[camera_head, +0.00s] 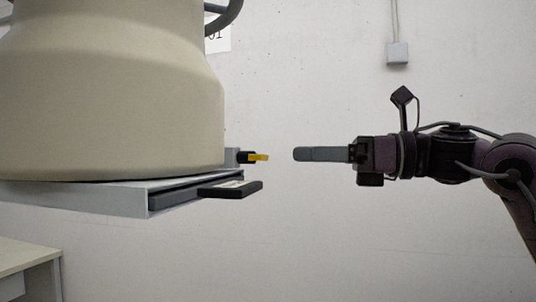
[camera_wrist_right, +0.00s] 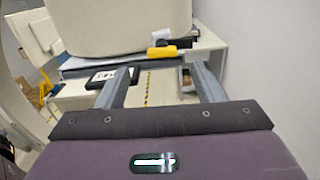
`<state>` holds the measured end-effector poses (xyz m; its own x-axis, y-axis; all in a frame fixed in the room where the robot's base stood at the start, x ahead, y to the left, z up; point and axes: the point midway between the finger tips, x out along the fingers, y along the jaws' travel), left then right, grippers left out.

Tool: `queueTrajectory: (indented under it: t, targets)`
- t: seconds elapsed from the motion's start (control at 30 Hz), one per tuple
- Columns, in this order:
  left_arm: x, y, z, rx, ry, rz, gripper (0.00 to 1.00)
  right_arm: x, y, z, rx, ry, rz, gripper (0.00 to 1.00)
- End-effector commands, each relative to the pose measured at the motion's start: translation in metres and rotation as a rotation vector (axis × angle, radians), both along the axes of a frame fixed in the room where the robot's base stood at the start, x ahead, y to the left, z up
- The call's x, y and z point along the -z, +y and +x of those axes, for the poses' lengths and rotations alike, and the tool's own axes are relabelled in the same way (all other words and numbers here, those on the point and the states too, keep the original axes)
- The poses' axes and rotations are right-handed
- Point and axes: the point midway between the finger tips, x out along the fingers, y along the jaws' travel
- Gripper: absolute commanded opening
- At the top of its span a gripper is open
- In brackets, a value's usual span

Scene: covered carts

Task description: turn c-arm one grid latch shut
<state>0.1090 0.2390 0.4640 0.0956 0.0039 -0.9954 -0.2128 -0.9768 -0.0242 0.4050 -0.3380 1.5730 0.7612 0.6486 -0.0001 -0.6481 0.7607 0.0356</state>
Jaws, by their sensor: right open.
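The c-arm's large beige housing (camera_head: 110,90) fills the left of the head view. The latch (camera_head: 259,157), yellow with a black base, sticks out from the housing's right side. In the wrist view the yellow latch (camera_wrist_right: 162,52) lies crosswise, ahead of the gap between my fingers. Below it the dark grid (camera_head: 175,195) sits in a pale tray, its black handle (camera_head: 232,189) jutting out. My right gripper (camera_head: 296,154) is level with the latch, a short gap to its right, open and empty; it also shows in the wrist view (camera_wrist_right: 163,70). My left gripper is not in view.
A pale table (camera_head: 28,262) stands at the lower left. A plain wall (camera_head: 330,80) with a small grey box (camera_head: 397,53) is behind. The space between my right gripper and the latch is clear. The grid handle (camera_wrist_right: 110,77) lies near one finger in the wrist view.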

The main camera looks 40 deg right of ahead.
Motion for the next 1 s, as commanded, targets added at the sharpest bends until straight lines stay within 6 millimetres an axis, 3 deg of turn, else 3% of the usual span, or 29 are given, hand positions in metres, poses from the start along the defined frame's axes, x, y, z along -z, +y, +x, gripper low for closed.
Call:
queueTrajectory:
  t: [0.5, 0.87, 1.0]
  targets:
    - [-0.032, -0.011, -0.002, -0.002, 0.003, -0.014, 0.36, -0.002, 0.047, 0.052, -0.003, 0.002, -0.005, 0.62]
    - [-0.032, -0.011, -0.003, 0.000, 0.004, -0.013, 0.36, 0.000, 0.050, 0.057, -0.003, -0.001, -0.001, 0.62]
    - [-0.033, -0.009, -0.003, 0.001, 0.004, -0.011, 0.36, -0.001, 0.050, 0.057, -0.003, -0.001, -0.001, 0.45]
